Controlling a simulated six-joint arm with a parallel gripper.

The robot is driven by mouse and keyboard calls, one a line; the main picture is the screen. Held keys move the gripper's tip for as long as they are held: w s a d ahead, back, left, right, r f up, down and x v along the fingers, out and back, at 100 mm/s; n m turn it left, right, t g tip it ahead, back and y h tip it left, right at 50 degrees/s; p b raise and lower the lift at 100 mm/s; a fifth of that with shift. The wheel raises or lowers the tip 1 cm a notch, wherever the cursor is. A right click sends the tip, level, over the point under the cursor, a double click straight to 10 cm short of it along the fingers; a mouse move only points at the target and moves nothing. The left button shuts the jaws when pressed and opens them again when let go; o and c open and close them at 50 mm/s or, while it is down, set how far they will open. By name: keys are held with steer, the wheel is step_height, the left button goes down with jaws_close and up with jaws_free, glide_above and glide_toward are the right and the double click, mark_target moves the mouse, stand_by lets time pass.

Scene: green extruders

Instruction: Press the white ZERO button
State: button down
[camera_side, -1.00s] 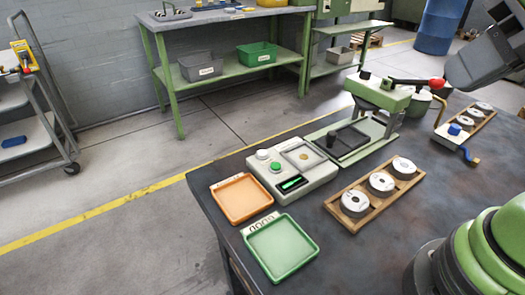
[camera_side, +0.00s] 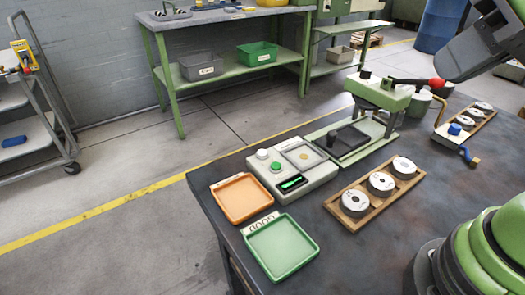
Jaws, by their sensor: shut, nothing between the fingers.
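The white ZERO button (camera_side: 262,154) is a small round cap on the back left corner of a light grey instrument (camera_side: 291,169). A green button (camera_side: 277,167) sits just in front of it. The instrument also has a dark display (camera_side: 293,183) with a green readout and a square pan (camera_side: 302,155) holding a small gold-coloured piece. Nothing of mine touches the instrument. A dark grey part of my arm hangs at the upper right, well away from the button. I cannot make out my gripper's fingers in the view.
An orange tray (camera_side: 242,200) and a green tray (camera_side: 281,249) lie in front of the instrument. A green press (camera_side: 380,95) with a red-knobbed lever stands behind right. A wooden rack (camera_side: 346,217) holds white-topped discs. The space above the button looks clear.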

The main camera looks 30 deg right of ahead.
steer(key=w+n, duration=0.3)
steer(key=w, duration=0.5)
steer(key=n+t, duration=0.2)
steer(key=n, duration=0.9)
glide_above(262, 154)
step_height(262, 154, down, 16)
steer(key=shift+w+f+n, duration=0.15)
steer(key=shift+f+n, duration=0.25)
steer(key=shift+f, duration=4.4)
steer(key=shift+f, duration=0.15)
steer(key=shift+f, duration=0.25)
